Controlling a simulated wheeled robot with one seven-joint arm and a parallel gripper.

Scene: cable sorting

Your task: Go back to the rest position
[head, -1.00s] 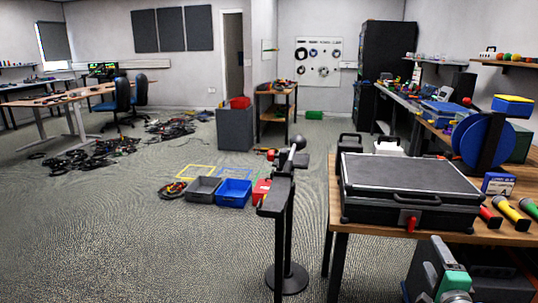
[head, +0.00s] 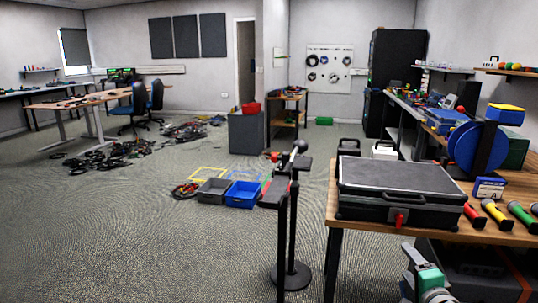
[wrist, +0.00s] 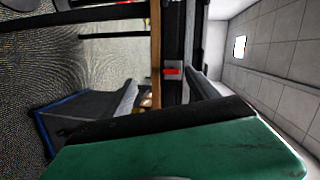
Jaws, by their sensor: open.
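My gripper (head: 408,272) shows at the bottom right of the head view, partly cut off by the lower edge. Its grey fingers are spread apart and nothing shows between them. A green part of my arm is beside them. The gripper is in front of the wooden workbench (head: 470,228), below the level of its top, and appears clear of it. In the wrist view, which is turned sideways, a green and black part of my arm fills the bottom; the fingertips are not clear there.
A black stand (head: 291,215) rises left of the bench. Grey (head: 213,190) and blue (head: 242,194) bins sit on the floor behind. The left floor foreground is clear.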

